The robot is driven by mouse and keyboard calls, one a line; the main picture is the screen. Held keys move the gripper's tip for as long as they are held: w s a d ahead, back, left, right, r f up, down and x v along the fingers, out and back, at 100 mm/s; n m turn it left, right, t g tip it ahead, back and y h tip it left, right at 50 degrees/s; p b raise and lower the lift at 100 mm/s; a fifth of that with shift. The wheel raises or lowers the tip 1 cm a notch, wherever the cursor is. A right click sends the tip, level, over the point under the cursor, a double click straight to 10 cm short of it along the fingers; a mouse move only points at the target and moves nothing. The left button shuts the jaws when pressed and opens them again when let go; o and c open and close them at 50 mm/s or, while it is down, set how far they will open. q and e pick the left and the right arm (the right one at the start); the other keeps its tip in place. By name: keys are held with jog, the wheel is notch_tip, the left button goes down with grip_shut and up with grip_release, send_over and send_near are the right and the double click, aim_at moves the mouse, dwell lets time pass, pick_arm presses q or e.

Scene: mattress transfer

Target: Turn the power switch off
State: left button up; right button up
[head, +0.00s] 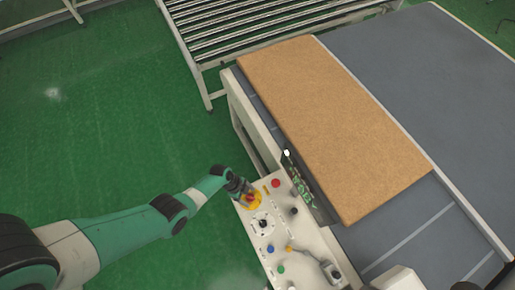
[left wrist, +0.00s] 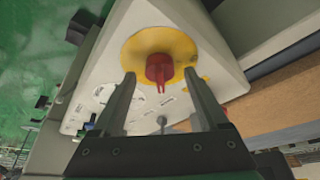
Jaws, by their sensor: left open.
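The power switch is a red rotary knob (left wrist: 160,69) on a round yellow plate (left wrist: 140,48), at the far left end of a white control panel (head: 264,238). In the head view the yellow plate (head: 249,203) is partly hidden by my left gripper (head: 246,193). In the left wrist view my left gripper (left wrist: 160,95) is open, with one finger on each side of the red knob. I see no clear contact between the fingers and the knob. My right gripper is not in view.
The panel also carries a red button (head: 276,183), a black knob (head: 263,223) and several coloured buttons. A brown mattress (head: 330,110) lies on the grey table (head: 430,70) beside it. A roller conveyor (head: 250,30) stands behind. Green floor (head: 90,120) is clear at left.

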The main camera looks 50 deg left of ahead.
pick_arm(q)
jog(key=shift+f, duration=0.4)
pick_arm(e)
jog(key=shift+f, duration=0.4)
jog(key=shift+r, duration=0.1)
pick_arm(q)
grip_shut()
